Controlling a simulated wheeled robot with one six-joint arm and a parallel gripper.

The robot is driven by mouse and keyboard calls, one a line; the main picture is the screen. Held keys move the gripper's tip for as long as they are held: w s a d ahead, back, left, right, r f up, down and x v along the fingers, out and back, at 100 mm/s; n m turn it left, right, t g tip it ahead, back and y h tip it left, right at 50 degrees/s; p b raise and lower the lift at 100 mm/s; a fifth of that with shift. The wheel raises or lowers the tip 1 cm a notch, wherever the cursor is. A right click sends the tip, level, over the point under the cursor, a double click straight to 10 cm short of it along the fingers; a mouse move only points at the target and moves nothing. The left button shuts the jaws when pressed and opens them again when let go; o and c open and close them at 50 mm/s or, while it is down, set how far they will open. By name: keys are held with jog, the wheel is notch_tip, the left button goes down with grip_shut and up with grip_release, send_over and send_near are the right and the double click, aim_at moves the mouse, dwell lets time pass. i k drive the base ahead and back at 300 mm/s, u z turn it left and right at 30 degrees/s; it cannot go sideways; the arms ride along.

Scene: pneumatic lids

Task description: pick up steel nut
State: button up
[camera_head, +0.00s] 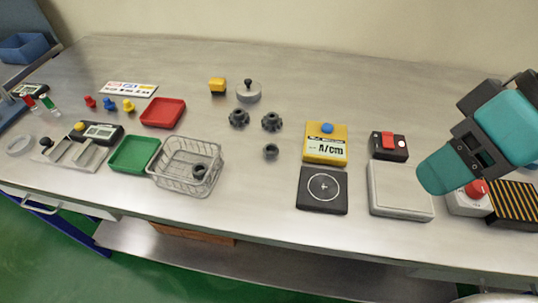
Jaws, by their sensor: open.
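A small dark grey ring-shaped piece (271,151), which may be the steel nut, lies on the bench near the middle. A similar dark ring (199,171) lies inside the wire basket (161,181). I cannot tell for certain which one is the nut. Two larger dark notched knobs or gears, one on the left (239,118) and one on the right (272,121), lie behind the loose ring. My teal and black arm reaches in from the right, above the right part of the bench. Its jaws cannot be made out. Nothing of mine is near either ring.
A red tray (163,112) and a green tray (134,154) stand left. A lidded grey weight or pot (248,91) stands behind. A yellow meter (325,143), black pad (322,190) and grey plate (400,189) lie right. Bare bench surrounds the loose ring.

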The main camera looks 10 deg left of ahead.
aim_at(270, 146)
jog(key=k, duration=0.45)
jog(key=z, duration=0.55)
jog(key=i, duration=0.75)
jog(key=u, duration=2.05)
